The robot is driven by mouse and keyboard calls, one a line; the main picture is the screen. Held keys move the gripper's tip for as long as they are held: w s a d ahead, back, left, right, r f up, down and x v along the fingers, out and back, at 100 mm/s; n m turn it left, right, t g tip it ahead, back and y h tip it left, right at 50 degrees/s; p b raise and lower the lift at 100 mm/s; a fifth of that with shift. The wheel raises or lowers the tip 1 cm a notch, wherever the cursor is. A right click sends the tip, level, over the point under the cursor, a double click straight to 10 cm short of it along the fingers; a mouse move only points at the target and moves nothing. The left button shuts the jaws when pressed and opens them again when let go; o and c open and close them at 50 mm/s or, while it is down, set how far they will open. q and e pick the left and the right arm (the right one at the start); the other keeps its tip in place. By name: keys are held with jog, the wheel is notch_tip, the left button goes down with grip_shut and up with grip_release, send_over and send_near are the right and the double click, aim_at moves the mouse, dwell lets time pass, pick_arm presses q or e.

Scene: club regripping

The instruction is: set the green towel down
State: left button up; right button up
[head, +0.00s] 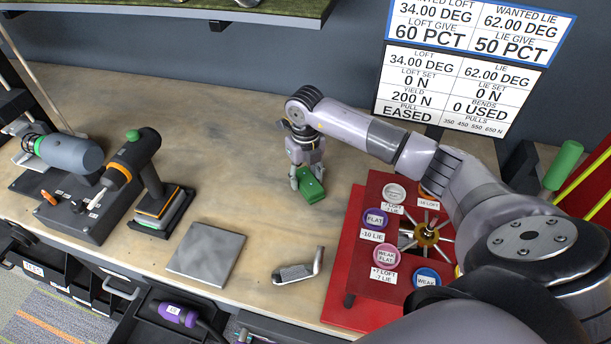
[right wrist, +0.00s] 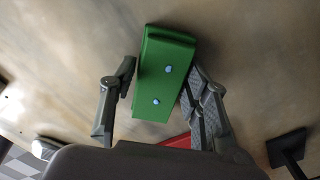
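The green towel (head: 313,190) is a small folded green block on the wooden bench, left of the red fixture. In the right wrist view the towel (right wrist: 163,75) lies between the two fingers, with two small pale blue spots on its face. My right gripper (head: 306,176) points down over it. The right gripper (right wrist: 162,88) looks open around the towel: a narrow gap shows beside the left finger, and the right finger slants close along the other edge. The towel seems to rest on the bench; its underside is hidden. My left gripper is out of view.
A red fixture (head: 343,300) with labelled round weights stands right of the towel. A golf club head (head: 300,270) and a grey plate (head: 206,253) lie nearer the front edge. A drill (head: 135,165) stands at left. The bench behind and left of the towel is clear.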

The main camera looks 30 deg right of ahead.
aim_at(306, 178)
jog(key=shift+o, duration=1.2)
jog(key=shift+r, duration=0.5)
notch_tip(306, 178, up, 7)
jog(key=shift+f+b, duration=0.1)
jog(key=shift+b, duration=0.95)
